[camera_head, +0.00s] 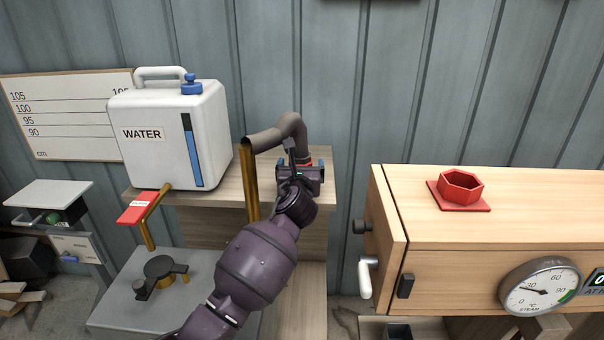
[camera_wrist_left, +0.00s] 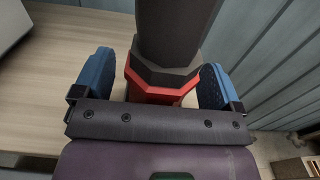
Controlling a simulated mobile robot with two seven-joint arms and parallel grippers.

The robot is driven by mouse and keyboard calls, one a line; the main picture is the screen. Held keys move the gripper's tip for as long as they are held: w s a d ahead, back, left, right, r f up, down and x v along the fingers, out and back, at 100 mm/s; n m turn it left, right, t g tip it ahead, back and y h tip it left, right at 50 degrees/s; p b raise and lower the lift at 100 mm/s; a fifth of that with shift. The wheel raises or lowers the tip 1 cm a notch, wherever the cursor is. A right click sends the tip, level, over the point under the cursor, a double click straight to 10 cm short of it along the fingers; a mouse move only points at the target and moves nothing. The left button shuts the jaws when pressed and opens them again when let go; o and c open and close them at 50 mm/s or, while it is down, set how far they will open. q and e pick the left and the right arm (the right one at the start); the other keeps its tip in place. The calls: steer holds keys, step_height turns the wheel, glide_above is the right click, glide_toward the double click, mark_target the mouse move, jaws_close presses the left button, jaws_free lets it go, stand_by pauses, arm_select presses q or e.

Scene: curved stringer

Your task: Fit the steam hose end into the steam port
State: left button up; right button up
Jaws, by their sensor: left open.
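The steam hose (camera_head: 290,130) is a dark grey bent tube at the back edge of the wooden shelf. Its lower end has a dark collar and a red hexagonal part (camera_wrist_left: 160,88), seen in the left wrist view. My left gripper (camera_head: 303,167) is open, with one blue finger on each side of this hose end. Gaps show between the fingers and the red part, most clearly on the left. The gripper hides much of the hose end in the head view. The steam port (camera_head: 461,187) is a red hexagonal socket on a red plate, on top of the wooden box. My right gripper is not in view.
A white water tank (camera_head: 172,135) stands left of the hose on the shelf (camera_head: 232,200). A brass pipe (camera_head: 251,185) stands beside my left arm. The wooden box (camera_head: 405,230) has a gauge (camera_head: 541,286) and white handle (camera_head: 365,278). A gap separates box and shelf.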

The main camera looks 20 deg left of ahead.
arm_select(q)
steer(key=shift+w+r, duration=0.1)
steer(key=shift+w, duration=0.05)
steer(key=c, duration=1.1)
steer(key=shift+r, duration=0.1)
